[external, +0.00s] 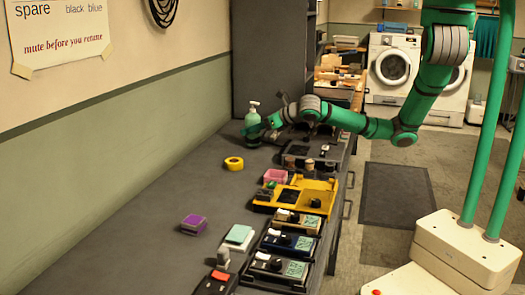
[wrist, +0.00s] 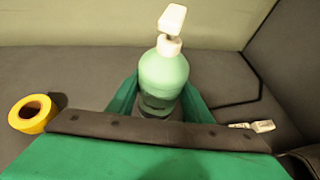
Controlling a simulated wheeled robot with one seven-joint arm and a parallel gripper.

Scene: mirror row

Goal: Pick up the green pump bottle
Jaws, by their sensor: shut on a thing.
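The green pump bottle (external: 253,119) stands upright near the far end of the grey bench, by the dark cabinet. It has a pale green body and a white pump top. In the wrist view the bottle (wrist: 164,75) is upright between the green fingers of my gripper (wrist: 157,108), which is shut on it. In the external view my gripper (external: 258,132) is around its lower part. The bottle's base is hidden by the gripper, so I cannot tell whether it touches the bench.
A yellow tape roll (external: 234,163) lies on the bench nearer the camera; it also shows in the wrist view (wrist: 31,113). Trays and boxes, including a yellow tray (external: 290,208), line the right edge. A dark cabinet (external: 272,60) stands behind the bottle. The bench's left side is mostly clear.

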